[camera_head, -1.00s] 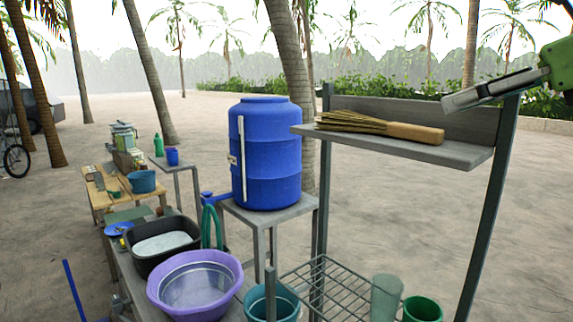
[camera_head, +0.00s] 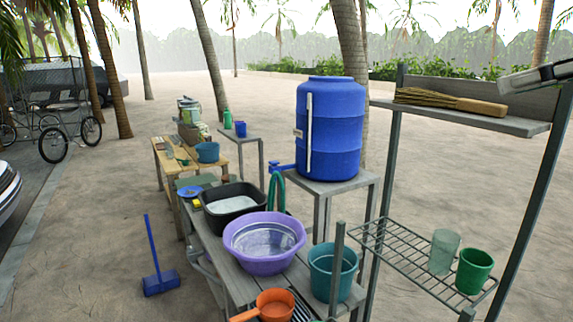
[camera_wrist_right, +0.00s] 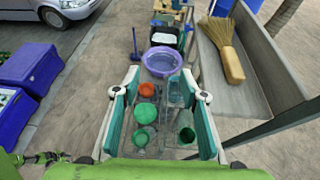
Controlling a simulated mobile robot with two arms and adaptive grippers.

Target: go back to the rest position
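My right gripper (camera_head: 537,77) shows at the right edge of the head view, beside and above the right end of the upper shelf. Only part of it is in that view. In the right wrist view its two fingers (camera_wrist_right: 160,76) are wide apart, with no object held between them. A straw hand broom (camera_head: 450,101) with a wooden handle lies on the upper shelf (camera_head: 395,106); it also shows in the right wrist view (camera_wrist_right: 232,62). My left gripper is not in view.
A wire rack (camera_head: 405,262) below holds a clear cup (camera_head: 443,252) and a green cup (camera_head: 475,271). A blue barrel (camera_head: 335,130) stands on a stand. A purple basin (camera_head: 262,262) and orange pan (camera_head: 273,306) sit on the bench. Open sand lies left.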

